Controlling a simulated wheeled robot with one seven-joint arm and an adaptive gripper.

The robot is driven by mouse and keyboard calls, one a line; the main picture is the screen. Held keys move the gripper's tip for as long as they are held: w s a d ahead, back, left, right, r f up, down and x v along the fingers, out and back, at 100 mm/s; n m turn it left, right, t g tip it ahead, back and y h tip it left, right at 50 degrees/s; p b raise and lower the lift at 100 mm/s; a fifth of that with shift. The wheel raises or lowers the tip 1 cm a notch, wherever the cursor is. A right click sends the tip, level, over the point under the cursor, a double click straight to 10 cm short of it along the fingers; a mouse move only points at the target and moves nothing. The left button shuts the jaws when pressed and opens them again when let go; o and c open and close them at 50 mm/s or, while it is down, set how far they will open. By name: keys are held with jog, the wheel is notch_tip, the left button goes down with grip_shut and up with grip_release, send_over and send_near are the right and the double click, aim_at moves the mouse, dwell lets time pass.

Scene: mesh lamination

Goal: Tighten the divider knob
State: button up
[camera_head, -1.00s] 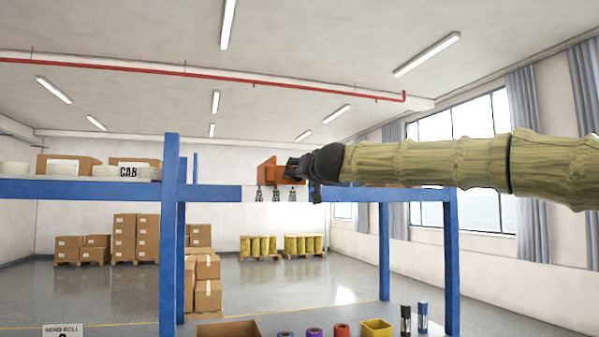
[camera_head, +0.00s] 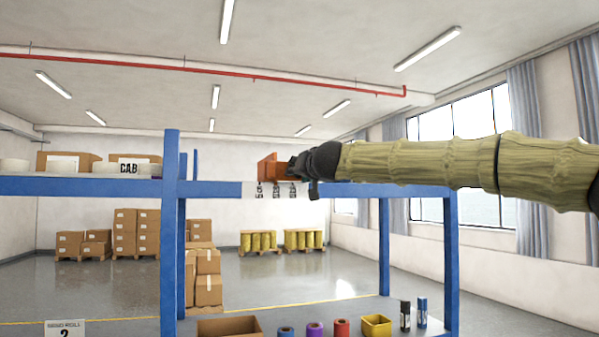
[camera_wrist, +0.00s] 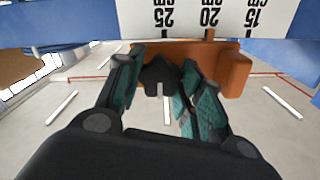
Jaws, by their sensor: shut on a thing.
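The orange divider (camera_head: 267,168) stands on the blue shelf beam, above a white strip with black marks. In the wrist view the divider (camera_wrist: 232,70) lies behind a white scale reading 25, 20 and 15 cm. The black knob (camera_wrist: 160,75) sits on the divider's face and carries a pale line. My gripper (camera_wrist: 163,68) has its two teal-padded fingers on either side of the knob, shut on it. In the head view my gripper (camera_head: 300,166) reaches in from the right and meets the divider; the knob is hidden there.
Cartons (camera_head: 135,166) and pale rolls stand on the upper shelf at left. Blue posts (camera_head: 170,230) frame the rack. The lower shelf holds an open brown box (camera_head: 230,328), coloured rolls, a yellow bin (camera_head: 377,326) and two upright cans.

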jog(key=shift+m, duration=9)
jog(key=o, duration=1)
